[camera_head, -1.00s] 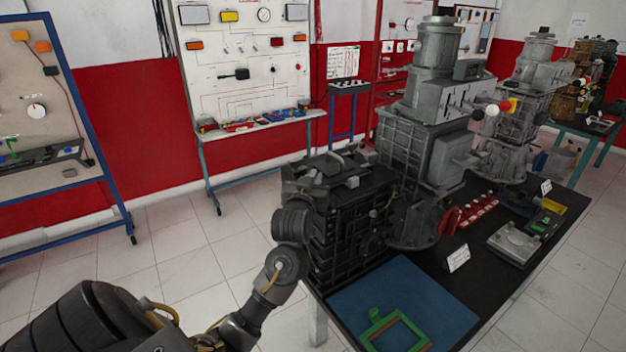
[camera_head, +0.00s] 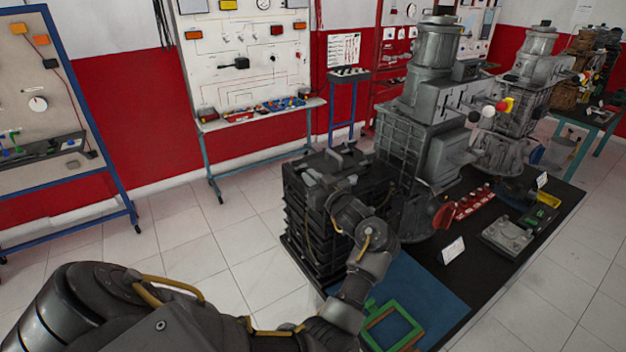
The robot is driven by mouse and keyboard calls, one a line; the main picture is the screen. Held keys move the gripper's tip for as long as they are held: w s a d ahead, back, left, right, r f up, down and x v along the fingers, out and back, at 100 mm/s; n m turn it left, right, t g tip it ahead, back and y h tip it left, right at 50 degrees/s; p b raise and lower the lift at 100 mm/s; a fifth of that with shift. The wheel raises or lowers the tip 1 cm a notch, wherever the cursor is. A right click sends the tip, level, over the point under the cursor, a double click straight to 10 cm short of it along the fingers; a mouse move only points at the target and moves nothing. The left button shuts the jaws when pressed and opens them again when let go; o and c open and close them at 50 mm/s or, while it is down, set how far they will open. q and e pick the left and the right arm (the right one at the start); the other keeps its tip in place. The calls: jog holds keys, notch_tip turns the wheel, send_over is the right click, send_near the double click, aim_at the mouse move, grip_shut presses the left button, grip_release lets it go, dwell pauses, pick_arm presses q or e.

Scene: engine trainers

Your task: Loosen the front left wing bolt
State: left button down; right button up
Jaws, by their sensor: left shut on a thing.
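The black ribbed unit (camera_head: 305,225) stands on the near left end of the dark table, with dark and grey fittings on its top. My left arm comes in from the lower left, and its wrist bends over the near right side of this unit. My left gripper (camera_head: 338,182) is at the top of the unit, small and dark against it. It is shut on a small part there, at the place of the front left wing bolt. The bolt itself is too small and too covered to make out. My right gripper is not in view.
A tall grey engine (camera_head: 425,125) stands just right of the black unit. A blue mat (camera_head: 440,290) with a green frame (camera_head: 392,328), a white card (camera_head: 453,250) and a grey plate (camera_head: 507,236) lie on the table. Trainer boards (camera_head: 250,60) stand behind; the tiled floor at left is clear.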

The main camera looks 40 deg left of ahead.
pick_arm(q)
jog(key=shift+r+n+g, duration=0.25)
jog(key=shift+n+g, duration=0.05)
jog(key=shift+g, duration=0.1)
jog(key=c, duration=1.4)
grip_release()
jog(key=shift+f, duration=0.15)
